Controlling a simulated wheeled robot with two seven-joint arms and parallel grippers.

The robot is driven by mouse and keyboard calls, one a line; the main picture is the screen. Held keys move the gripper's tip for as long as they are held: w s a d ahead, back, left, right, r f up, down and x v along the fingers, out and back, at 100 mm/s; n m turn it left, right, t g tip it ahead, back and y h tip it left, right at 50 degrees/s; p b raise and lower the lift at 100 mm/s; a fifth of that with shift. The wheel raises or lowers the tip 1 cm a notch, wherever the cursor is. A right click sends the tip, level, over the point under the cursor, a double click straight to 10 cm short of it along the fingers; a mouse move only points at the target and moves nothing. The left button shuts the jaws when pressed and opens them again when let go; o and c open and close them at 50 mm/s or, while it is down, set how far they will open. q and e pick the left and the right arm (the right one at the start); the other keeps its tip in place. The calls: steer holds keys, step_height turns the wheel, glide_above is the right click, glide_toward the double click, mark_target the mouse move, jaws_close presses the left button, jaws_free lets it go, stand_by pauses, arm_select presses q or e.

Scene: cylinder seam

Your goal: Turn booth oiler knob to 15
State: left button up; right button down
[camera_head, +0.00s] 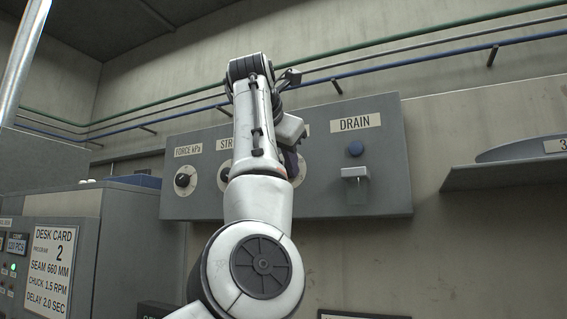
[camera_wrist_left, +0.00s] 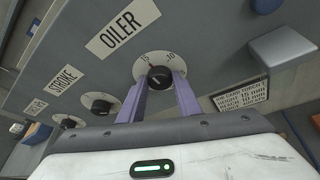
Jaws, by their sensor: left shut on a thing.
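The oiler knob (camera_wrist_left: 159,78) is a black knob on a white dial under the OILER label (camera_wrist_left: 123,28) in the left wrist view. The dial shows 15 at upper left and 10 at upper right, with a small red mark near the 15. My left gripper (camera_wrist_left: 161,86) is shut on the oiler knob, one purple finger on each side. Which number the knob points at is too small to tell. In the head view my left arm covers the oiler dial and label, and my gripper (camera_head: 292,158) is mostly hidden. My right gripper is not in view.
On the same grey panel, the stroke knob (camera_wrist_left: 98,104) sits beside the oiler dial. The force knob (camera_head: 183,180) is at the panel's left. A blue DRAIN button (camera_head: 356,149) and a small ledge (camera_head: 355,172) are at the right. A desk card (camera_head: 50,268) stands lower left.

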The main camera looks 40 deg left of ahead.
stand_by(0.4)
arm_select(q)
steer(key=o, duration=1.1)
steer(key=shift+c, duration=0.2)
steer(key=v, duration=1)
steer(key=shift+s+b, duration=0.15)
steer(key=shift+b, duration=0.3)
